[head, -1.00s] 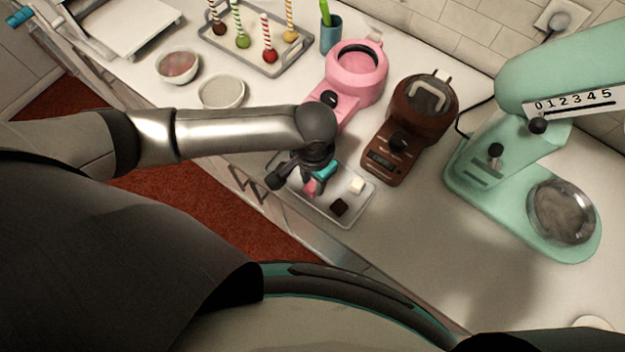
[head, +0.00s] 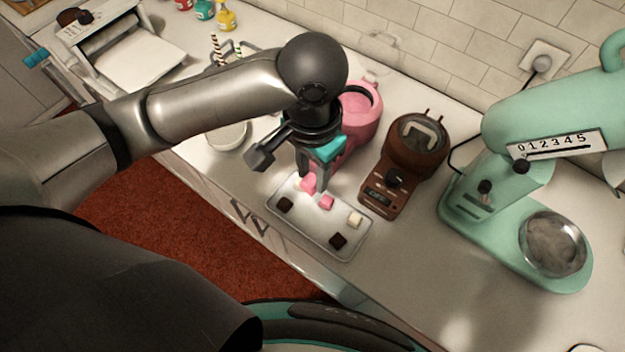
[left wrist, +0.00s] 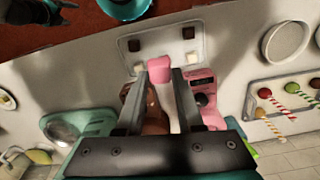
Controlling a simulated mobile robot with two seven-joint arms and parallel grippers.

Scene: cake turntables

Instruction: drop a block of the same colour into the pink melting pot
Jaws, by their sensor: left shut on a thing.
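My left gripper (head: 313,186) is shut on a pink block (head: 308,183). It holds the block above the metal tray (head: 302,229); the held block also shows between the fingertips in the left wrist view (left wrist: 160,70). Another pink block (head: 326,201) lies on the tray, with a dark block (head: 285,203) at its left, a second dark block (head: 338,240) and a white block (head: 355,218) at its right. The pink melting pot (head: 362,108) stands behind the gripper, partly hidden by my arm.
A brown melting pot (head: 415,150) stands right of the pink one. A green stand mixer (head: 475,205) with a metal bowl (head: 552,243) is farther right. A pale bowl (head: 228,135) is at the left. The tray lies near the counter's front edge.

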